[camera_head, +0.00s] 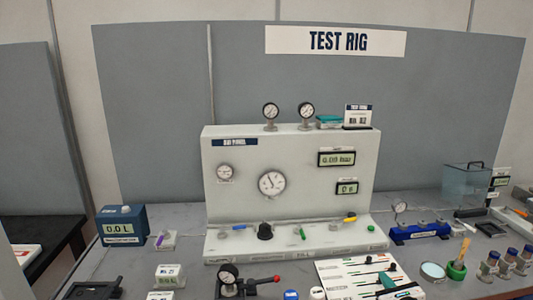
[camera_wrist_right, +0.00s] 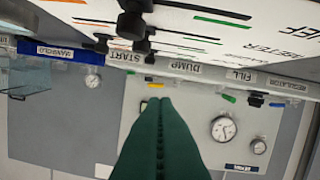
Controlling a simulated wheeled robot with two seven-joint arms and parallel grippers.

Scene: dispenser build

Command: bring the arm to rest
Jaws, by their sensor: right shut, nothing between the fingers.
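My right gripper shows in the head view as teal fingertips (camera_head: 387,281) at the lower right of centre, over the white board (camera_head: 340,270) with coloured lines and black knobs. In the right wrist view the two green fingers (camera_wrist_right: 160,102) are pressed together with nothing between them. The wrist view is upside down, with the board's black knobs at the top and the panel's gauges below. The fingers seem clear of the panel, but whether they touch the board cannot be told. My left gripper is not in view.
The white panel (camera_head: 300,160) with gauges stands at the back, with small valves along its base. A red-handled lever device (camera_head: 255,283) is left of the board. A blue manifold (camera_head: 418,232), a green cup (camera_head: 456,270) and small jars (camera_head: 507,262) are to the right.

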